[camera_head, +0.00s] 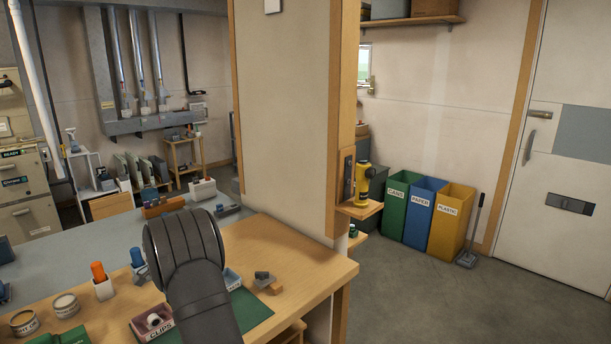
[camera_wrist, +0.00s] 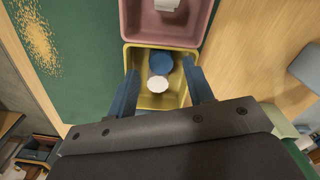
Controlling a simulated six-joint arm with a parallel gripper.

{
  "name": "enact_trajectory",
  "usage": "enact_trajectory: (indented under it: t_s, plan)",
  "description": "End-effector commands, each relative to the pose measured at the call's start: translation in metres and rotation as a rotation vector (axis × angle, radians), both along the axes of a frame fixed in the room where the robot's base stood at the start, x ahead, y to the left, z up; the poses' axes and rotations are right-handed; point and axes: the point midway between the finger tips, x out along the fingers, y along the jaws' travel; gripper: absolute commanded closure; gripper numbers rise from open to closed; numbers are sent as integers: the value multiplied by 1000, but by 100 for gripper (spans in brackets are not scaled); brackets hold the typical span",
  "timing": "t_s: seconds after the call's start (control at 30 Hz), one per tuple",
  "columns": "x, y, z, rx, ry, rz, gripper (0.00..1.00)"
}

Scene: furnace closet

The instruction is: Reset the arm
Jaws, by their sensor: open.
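My arm (camera_head: 188,255) rises dark in the foreground of the head view, over the workbench; it hides my gripper there. In the wrist view my gripper (camera_wrist: 161,72) is open, its two blue fingers spread apart on either side of a yellow bin (camera_wrist: 180,97). Nothing is between the fingertips that I can see held. A blue round piece (camera_wrist: 161,63) and a white round piece (camera_wrist: 158,84) lie inside the yellow bin. I cannot tell how high the fingers are above it.
A pink bin (camera_wrist: 135,22) adjoins the yellow one, on a green mat (camera_wrist: 85,85) with a tan granular pile (camera_wrist: 37,36). In the head view, open tins (camera_head: 65,304), a clips box (camera_head: 153,322) and small blocks (camera_head: 266,282) crowd the bench. Open floor (camera_head: 430,305) lies right.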

Motion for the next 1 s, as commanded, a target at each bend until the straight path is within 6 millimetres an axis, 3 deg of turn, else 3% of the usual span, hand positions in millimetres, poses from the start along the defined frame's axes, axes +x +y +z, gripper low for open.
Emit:
enact_trajectory:
  t_s: [0.13,0.73,1.0]
  plan:
    - [-1,-1,-27,-2,5,0,52]
    - [0,0,99,0,-2,0,52]
    - [-1,-1,43,-3,5,0,52]
